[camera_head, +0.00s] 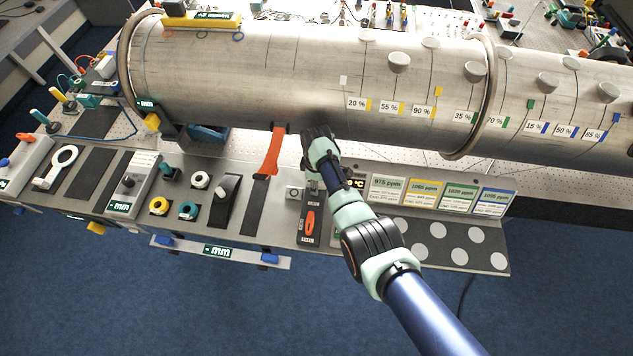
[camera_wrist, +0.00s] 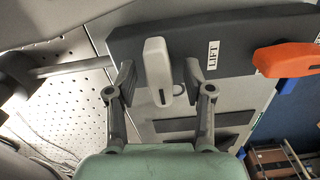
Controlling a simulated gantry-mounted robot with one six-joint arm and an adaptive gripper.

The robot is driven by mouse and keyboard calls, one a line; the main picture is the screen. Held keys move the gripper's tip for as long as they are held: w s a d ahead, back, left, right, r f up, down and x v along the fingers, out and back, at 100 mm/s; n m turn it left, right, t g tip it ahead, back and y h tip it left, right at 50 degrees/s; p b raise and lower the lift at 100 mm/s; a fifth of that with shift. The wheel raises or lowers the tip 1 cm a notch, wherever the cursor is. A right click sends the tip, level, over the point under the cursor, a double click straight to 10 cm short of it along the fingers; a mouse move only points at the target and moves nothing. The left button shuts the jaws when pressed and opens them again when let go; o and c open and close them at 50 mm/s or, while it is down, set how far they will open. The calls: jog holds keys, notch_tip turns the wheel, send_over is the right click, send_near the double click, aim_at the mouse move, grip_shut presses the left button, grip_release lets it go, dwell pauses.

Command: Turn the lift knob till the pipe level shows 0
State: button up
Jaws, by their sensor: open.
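In the wrist view a pale grey lever-shaped knob (camera_wrist: 157,68) stands on a dark panel (camera_wrist: 232,38) marked LIFT. My gripper (camera_wrist: 159,80) is open, with one finger on each side of the knob and a gap visible on both sides. In the head view my arm hides the knob; the dark panel (camera_head: 309,238) shows partly, below my wrist. The large metal pipe (camera_head: 260,75) lies across the back of the table. A small dark green display (camera_head: 147,104) is at its left end; its reading is too small to tell.
An orange knob (camera_wrist: 288,60) sits on the same panel, right of the gripper; it also shows in the head view (camera_head: 310,222). An orange strap (camera_head: 271,152) hangs left of my wrist. Gas label cards (camera_head: 424,193) stand to the right. Another control box (camera_head: 132,187) is at left.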

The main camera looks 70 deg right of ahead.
grip_shut()
dwell(0.3)
jog(key=m, duration=1.6)
jog(key=shift+w+m, duration=0.1)
jog(key=shift+m, duration=0.2)
jog(key=m, duration=0.6)
jog(key=shift+m, duration=0.7)
